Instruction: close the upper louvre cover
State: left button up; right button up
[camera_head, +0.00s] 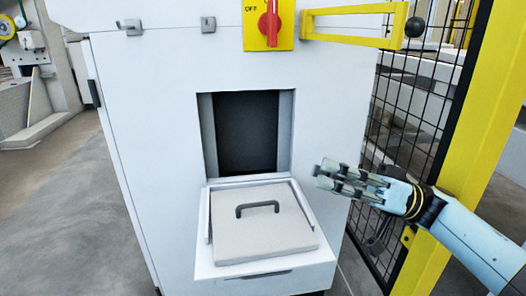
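The cover (262,238) is a pale flap with a dark handle (257,208). It lies folded out below a dark rectangular opening (247,135) in the front of a white cabinet (155,150). The opening is uncovered. I see no slats, and only this one cover is in view. My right gripper (320,176) is to the right of the opening, above and right of the flap, with its fingers pointing left. It appears apart from the handle and holds nothing visible. Its finger gap is unclear from this angle. My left gripper is not in view.
A red rotary switch on a yellow plate (257,36) and a yellow bracket (345,26) with a black knob are above the opening. A yellow post (490,95) and black mesh fence (412,115) stand close on the right. The floor at left is clear.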

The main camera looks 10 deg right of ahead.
jog(key=shift+s+d+f, duration=0.1)
jog(key=shift+d, duration=0.3)
